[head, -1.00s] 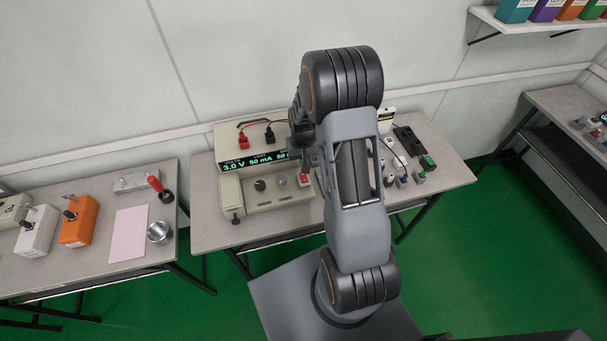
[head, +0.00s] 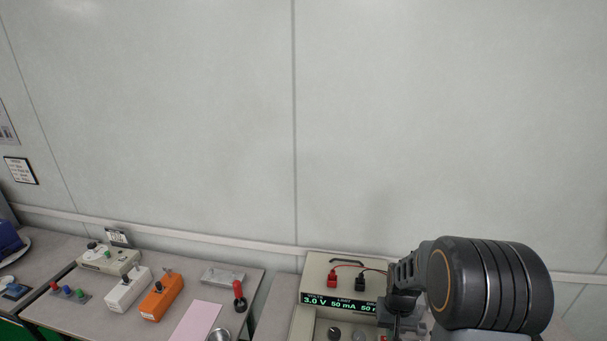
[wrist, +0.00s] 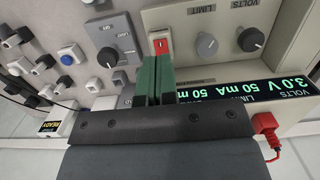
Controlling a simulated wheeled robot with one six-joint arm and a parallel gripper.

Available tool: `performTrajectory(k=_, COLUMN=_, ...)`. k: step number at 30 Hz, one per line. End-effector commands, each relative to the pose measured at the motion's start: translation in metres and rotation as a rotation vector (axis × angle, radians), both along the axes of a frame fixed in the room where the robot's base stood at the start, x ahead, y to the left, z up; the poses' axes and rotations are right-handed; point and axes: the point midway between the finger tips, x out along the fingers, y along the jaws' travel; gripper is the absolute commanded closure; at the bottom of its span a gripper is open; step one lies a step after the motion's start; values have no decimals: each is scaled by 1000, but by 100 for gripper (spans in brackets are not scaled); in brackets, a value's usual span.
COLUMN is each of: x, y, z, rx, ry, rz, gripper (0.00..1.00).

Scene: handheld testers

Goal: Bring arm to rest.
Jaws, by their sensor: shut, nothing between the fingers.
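My arm (head: 490,285) stands at the lower right of the head view, in front of the right part of a beige power supply (head: 318,268). My gripper's fingers are hidden or out of frame there. In the wrist view my gripper (wrist: 160,62) shows two green fingers pressed together, with nothing between them. Their tips are close to a red switch (wrist: 161,46) on the supply's front; whether they touch it I cannot tell. The supply's display (wrist: 250,93) reads 3.0 V and 50 mA.
A red plug (wrist: 264,123) with a lead is near the gripper. A grey tester (wrist: 113,48) is beside the switch.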

Motion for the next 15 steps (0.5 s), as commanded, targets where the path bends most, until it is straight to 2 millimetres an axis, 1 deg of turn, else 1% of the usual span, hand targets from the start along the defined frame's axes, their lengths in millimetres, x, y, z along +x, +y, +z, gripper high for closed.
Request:
performTrajectory(k=1, x=-8, y=7, z=22, rx=-5, ry=-22, rz=12, gripper=100)
performTrajectory(k=6, x=-42, y=29, z=84, rx=-19, ry=-105, rz=53, gripper=100)
performTrajectory(k=9, x=-62, y=42, z=115, rx=-29, ry=-173, rz=82, gripper=100)
performTrajectory(k=12, x=-79, y=52, z=140, rx=-37, ry=-246, rz=108, gripper=100)
performTrajectory(k=15, x=-93, y=60, z=159, rx=-43, ry=-321, rz=133, gripper=100)
